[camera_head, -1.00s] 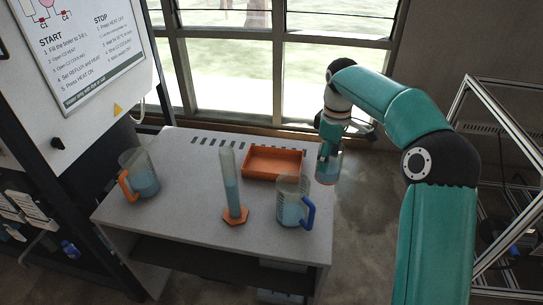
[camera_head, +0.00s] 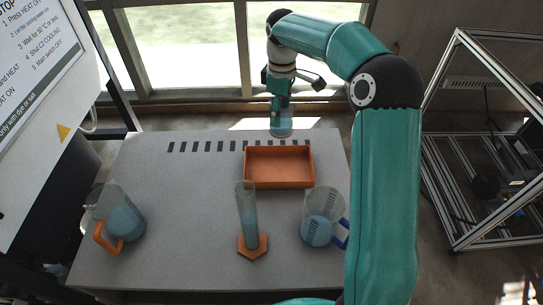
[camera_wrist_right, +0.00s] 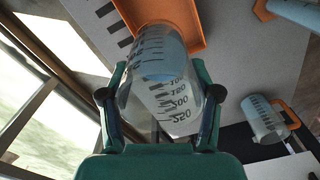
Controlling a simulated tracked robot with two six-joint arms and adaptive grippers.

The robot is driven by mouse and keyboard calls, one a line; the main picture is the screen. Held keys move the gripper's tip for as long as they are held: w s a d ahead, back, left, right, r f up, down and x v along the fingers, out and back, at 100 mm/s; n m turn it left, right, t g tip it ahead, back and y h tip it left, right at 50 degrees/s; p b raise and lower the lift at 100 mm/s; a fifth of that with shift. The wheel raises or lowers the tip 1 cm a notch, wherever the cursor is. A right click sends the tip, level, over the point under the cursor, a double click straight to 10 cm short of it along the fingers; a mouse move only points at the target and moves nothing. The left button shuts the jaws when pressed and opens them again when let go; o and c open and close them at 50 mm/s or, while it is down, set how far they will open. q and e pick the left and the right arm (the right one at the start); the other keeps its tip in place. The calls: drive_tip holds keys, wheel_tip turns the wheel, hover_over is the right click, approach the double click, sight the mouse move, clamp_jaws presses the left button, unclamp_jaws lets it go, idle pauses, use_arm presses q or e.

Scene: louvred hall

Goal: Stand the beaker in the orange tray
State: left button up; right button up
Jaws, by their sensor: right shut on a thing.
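The beaker (camera_head: 281,123) is clear with a scale and blue liquid. My right gripper (camera_head: 281,104) is shut on it. In the head view the beaker shows just behind the orange tray (camera_head: 279,170), near the table's back edge. In the right wrist view the beaker (camera_wrist_right: 160,88) sits between both fingers, and it overlaps part of the orange tray (camera_wrist_right: 204,18). The tray lies flat on the table and looks empty. How high the beaker is held is hard to tell. My left gripper is not in view.
On the grey table (camera_head: 180,215) stand a measuring cylinder (camera_head: 247,215) on an orange foot, a blue-handled jug (camera_head: 318,222) in front of the tray and an orange-handled jug (camera_head: 122,218) at the left. A window is behind. A metal frame (camera_head: 455,130) stands at the right.

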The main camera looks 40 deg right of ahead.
drive_tip(key=f, duration=0.9)
drive_tip(key=f+p, duration=0.1)
drive_tip(key=f, duration=0.8)
drive_tip(key=shift+w+a, duration=0.1)
drive_tip(key=shift+a, duration=0.1)
drive_tip(key=o, duration=1.2)
drive_tip(key=shift+f, duration=0.1)
drive_tip(key=shift+o, duration=0.2)
wheel_tip(320, 180, up, 12)
drive_tip(key=shift+r+b, duration=0.1)
drive_tip(key=shift+b, duration=0.3)
